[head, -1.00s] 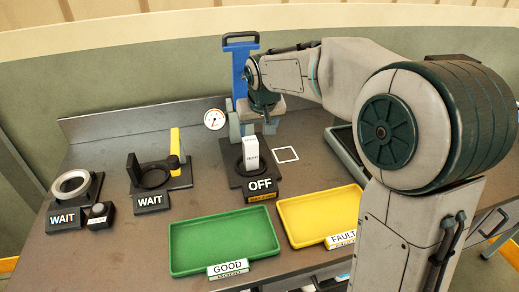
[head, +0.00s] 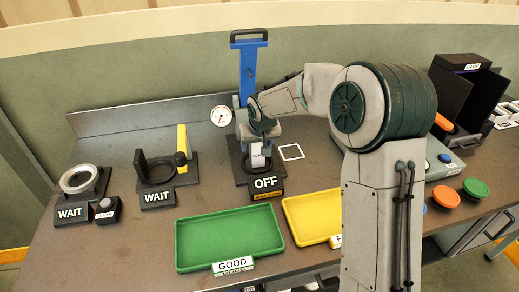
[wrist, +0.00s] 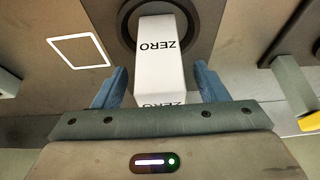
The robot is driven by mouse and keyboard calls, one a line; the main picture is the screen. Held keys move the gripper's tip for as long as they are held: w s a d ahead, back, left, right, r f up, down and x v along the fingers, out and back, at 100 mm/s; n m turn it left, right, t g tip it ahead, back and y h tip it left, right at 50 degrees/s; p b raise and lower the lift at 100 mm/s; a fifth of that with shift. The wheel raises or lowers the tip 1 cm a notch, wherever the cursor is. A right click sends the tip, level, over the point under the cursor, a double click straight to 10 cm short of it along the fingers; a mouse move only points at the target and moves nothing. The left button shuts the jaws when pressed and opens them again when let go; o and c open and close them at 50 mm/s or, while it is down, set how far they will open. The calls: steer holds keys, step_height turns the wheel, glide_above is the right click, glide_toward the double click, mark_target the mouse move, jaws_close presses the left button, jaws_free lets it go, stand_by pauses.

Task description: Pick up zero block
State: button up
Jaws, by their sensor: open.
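The zero block (wrist: 160,50) is a white block marked ZERO, standing on the round black seat of a fixture in the wrist view. In the head view the zero block (head: 257,157) shows as a small white piece under my gripper, above the OFF sign (head: 266,183). My gripper (wrist: 160,88) is open, with one blue finger on each side of the block. A gap shows between the fingers and the block, and I see no contact. In the head view my gripper (head: 258,142) hangs over the fixture, and the arm hides part of it.
A green GOOD tray (head: 228,238) and a yellow FAULT tray (head: 308,215) lie in front. A blue upright stand (head: 248,70) with a dial gauge (head: 221,116) rises behind. Two WAIT fixtures stand left. A white square outline (head: 291,152) is right of the fixture.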

steer(key=shift+x, duration=1.4)
steer(key=shift+r, duration=0.1)
jaws_close()
